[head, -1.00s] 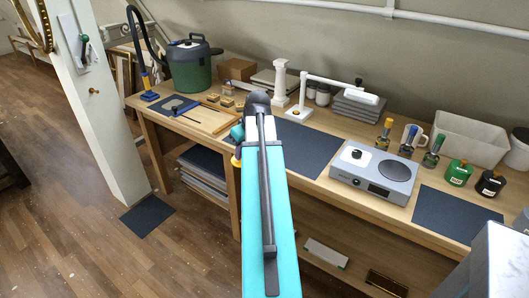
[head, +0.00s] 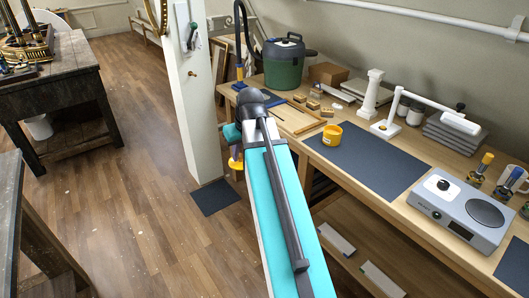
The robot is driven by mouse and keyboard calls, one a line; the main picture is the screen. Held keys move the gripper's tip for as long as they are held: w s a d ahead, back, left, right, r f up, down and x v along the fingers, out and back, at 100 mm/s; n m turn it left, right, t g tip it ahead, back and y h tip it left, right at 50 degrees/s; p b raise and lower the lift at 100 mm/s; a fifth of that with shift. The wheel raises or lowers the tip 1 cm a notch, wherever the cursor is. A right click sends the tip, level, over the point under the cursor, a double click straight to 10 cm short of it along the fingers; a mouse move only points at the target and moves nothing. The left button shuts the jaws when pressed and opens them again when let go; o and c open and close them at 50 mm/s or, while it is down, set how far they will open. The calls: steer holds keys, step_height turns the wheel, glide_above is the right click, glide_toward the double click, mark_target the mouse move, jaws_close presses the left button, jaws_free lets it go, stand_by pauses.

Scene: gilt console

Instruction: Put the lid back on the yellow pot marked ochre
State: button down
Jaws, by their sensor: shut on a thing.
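A small yellow pot (head: 332,135) stands upright on the dark mat on the workbench, near the mat's left end. Its top looks open, and any marking on it is too small to read. My gripper (head: 236,152) is at the far end of my teal arm, left of the pot and in front of the bench, over the floor side. It is shut on a small yellow thing that looks like the lid (head: 237,164). The fingers are small and partly hidden by my wrist.
The dark mat (head: 368,160) is otherwise bare. A grey scale (head: 460,209) stands to its right, and a white lamp (head: 420,112) and column (head: 371,92) behind. A green vessel (head: 284,68) is at the back left. A white post (head: 193,100) rises left of my gripper.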

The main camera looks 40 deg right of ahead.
steer(key=w+a+r, duration=0.1)
steer(key=a, duration=1.1)
steer(key=w+a+r+n, duration=0.1)
steer(key=a+r, duration=0.1)
steer(key=a, duration=0.9)
steer(key=shift+w+a+r+y, duration=0.25)
steer(key=shift+w+a+y, duration=0.05)
steer(key=shift+a, duration=0.05)
